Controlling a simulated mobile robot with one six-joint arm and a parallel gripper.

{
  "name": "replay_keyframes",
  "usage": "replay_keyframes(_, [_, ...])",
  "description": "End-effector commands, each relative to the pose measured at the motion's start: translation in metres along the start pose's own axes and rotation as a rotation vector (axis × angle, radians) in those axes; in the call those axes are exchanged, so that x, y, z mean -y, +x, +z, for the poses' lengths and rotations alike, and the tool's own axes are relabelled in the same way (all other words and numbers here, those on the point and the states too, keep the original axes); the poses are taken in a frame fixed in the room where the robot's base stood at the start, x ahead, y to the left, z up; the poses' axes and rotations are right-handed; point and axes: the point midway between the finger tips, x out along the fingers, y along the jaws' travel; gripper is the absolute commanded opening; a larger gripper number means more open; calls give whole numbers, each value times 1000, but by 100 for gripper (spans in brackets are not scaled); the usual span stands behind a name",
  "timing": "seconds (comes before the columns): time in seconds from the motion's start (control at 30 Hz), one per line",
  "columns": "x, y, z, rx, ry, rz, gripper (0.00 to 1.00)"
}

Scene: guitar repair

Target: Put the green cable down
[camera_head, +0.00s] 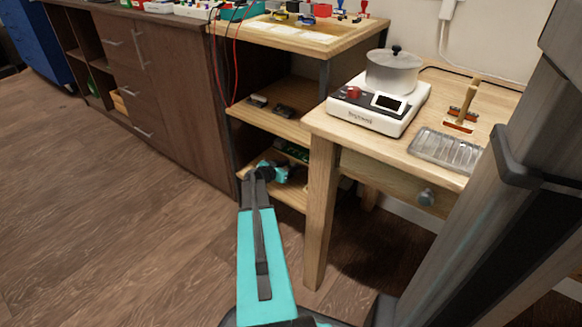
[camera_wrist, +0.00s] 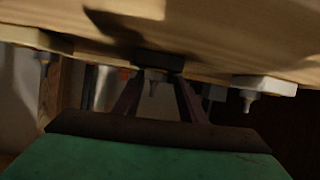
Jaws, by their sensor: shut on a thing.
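My gripper (camera_head: 283,172) reaches into the lower part of the wooden shelf unit between the dark cabinets and the work table. Its fingers are hard to make out in the head view. In the wrist view my gripper (camera_wrist: 158,80) is shut on a dark piece with a pale, narrow tip (camera_wrist: 152,88), close to a wooden board (camera_wrist: 220,35). I cannot make out a green cable in its fingers. A green item (camera_head: 292,151) lies on the lower shelf (camera_head: 290,197) near my gripper; I cannot tell what it is.
The middle shelf (camera_head: 300,126) just above my gripper holds small dark parts. In the wrist view, pale-tipped parts (camera_wrist: 263,85) sit along the board on both sides. The work table (camera_head: 440,155) stands close at the right. Floor (camera_head: 130,230) is clear at the left.

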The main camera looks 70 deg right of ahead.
Motion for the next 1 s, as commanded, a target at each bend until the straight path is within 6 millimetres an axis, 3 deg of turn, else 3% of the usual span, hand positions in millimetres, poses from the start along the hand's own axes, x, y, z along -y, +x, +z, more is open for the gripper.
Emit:
replay_keyframes(0.47, [-1, 2, 2, 0, 0, 1, 15])
replay_keyframes(0.5, [-1, 1, 2, 0, 0, 1, 44])
replay_keyframes(0.57, [-1, 1, 1, 0, 0, 1, 54])
replay_keyframes(1.0, [-1, 1, 0, 0, 0, 2, 56])
